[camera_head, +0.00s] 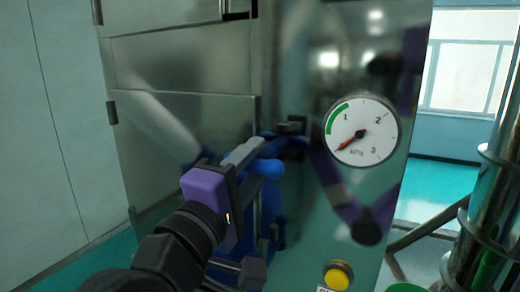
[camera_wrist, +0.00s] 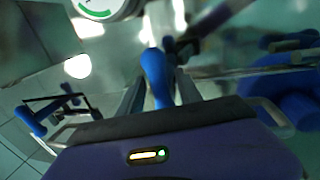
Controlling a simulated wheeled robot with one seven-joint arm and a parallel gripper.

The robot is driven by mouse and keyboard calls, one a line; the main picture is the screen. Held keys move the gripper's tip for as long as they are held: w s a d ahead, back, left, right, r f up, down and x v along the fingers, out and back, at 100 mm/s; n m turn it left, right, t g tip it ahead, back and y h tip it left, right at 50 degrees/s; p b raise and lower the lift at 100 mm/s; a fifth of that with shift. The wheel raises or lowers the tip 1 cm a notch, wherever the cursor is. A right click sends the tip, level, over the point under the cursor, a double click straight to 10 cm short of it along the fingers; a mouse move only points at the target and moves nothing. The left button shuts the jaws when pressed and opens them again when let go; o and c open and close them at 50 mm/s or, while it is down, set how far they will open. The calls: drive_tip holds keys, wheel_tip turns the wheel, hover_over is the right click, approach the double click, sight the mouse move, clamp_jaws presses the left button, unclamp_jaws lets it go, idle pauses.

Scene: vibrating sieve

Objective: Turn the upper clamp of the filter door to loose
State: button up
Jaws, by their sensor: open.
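The blue handle (camera_head: 268,168) of the upper clamp sticks out from the metal panel, with its dark bracket (camera_head: 290,126) behind it. My gripper (camera_head: 246,156) is at this handle, its purple body to the lower left and its grey fingers partly overlapping the blue. In the wrist view the blue handle (camera_wrist: 154,76) lies between the two fingers of my gripper (camera_wrist: 158,90). The fingers are apart; whether either touches the handle cannot be told. The filter door (camera_head: 180,125) is the metallic panel to the left and looks flush with its frame.
A round pressure gauge (camera_head: 361,131) is on the panel to the right of the handle. A yellow button (camera_head: 338,275) is below it. Vertical metal pipework (camera_head: 480,215) stands at the far right. The shiny panel mirrors my arm.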

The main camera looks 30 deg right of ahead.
drive_tip(key=shift+p+x, duration=0.3)
drive_tip(key=shift+x, duration=1.05)
drive_tip(key=shift+a, duration=0.1)
clamp_jaws()
